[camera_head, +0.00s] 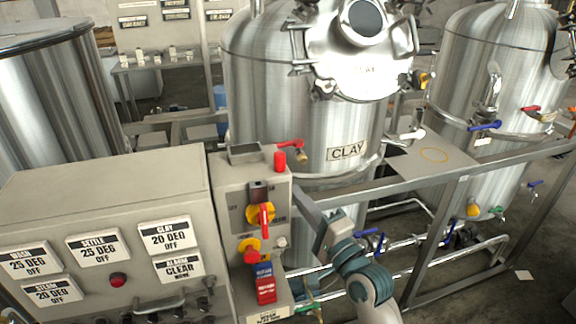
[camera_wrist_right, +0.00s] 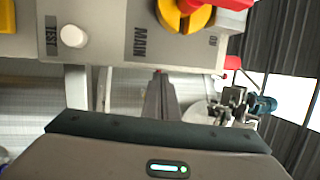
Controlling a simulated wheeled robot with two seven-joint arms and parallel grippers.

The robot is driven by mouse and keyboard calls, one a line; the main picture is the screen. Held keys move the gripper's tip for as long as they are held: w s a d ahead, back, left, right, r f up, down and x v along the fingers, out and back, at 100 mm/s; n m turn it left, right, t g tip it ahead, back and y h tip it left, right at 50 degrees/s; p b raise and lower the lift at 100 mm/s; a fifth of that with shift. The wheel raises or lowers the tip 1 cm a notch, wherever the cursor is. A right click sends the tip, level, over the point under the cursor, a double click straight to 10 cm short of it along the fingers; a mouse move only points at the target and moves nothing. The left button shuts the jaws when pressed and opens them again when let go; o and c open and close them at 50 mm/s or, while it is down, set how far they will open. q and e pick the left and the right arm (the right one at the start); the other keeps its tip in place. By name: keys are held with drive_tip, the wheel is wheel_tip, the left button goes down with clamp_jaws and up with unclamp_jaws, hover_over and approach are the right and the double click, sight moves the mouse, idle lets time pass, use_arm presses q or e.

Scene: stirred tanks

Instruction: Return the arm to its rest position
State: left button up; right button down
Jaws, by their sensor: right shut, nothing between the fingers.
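My right arm comes up from the bottom of the head view, with its teal and grey wrist beside the right edge of the upright control box (camera_head: 225,195). My right gripper (camera_head: 303,203) is next to that box, partly cut off from view by its own wrist. In the right wrist view its fingers (camera_wrist_right: 160,88) are together with nothing between them, pointing at the labelled panel. A yellow and red rotary switch (camera_head: 260,215) is on the box; a similar yellow and red knob (camera_wrist_right: 188,15) shows at the top of the wrist view. My left gripper is out of view.
A wide label panel (camera_head: 110,215) stands at the left. The CLAY tank (camera_head: 300,115) is behind the box, with another tank (camera_head: 495,75) at the right.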

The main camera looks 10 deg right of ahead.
drive_tip(key=shift+f, duration=0.1)
wheel_tip(320, 180, down, 26)
drive_tip(key=w+d+n+g+h+b, duration=0.1)
drive_tip(key=d+n+g+h, duration=0.1)
drive_tip(key=g+h, duration=0.2)
drive_tip(key=s+d+f+n+g+h, duration=0.15)
drive_tip(key=s+f, duration=0.25)
drive_tip(key=f, duration=0.6)
drive_tip(key=s+d+f+n+g+b, duration=0.15)
drive_tip(key=s+f, duration=0.25)
drive_tip(key=f, duration=0.5)
drive_tip(key=s+d+f+n+g+h, duration=0.15)
drive_tip(key=s+f, duration=0.25)
drive_tip(key=f, duration=0.6)
drive_tip(key=s+d+f+n+g, duration=0.2)
drive_tip(key=s+d+f+g, duration=0.1)
drive_tip(key=s+f, duration=0.8)
drive_tip(key=s+d+f+n+g, duration=0.2)
drive_tip(key=s+f, duration=0.3)
drive_tip(key=s, duration=0.6)
drive_tip(key=s+d+f+n+g+h+b, duration=0.1)
drive_tip(key=s+f, duration=0.4)
drive_tip(key=s, duration=0.7)
drive_tip(key=s+d+f+n+g, duration=0.2)
drive_tip(key=s+d+f+n, duration=0.2)
drive_tip(key=s, duration=0.8)
drive_tip(key=shift+f+g+h, duration=0.35)
drive_tip(key=shift+f+h, duration=0.05)
drive_tip(key=shift+f, duration=0.25)
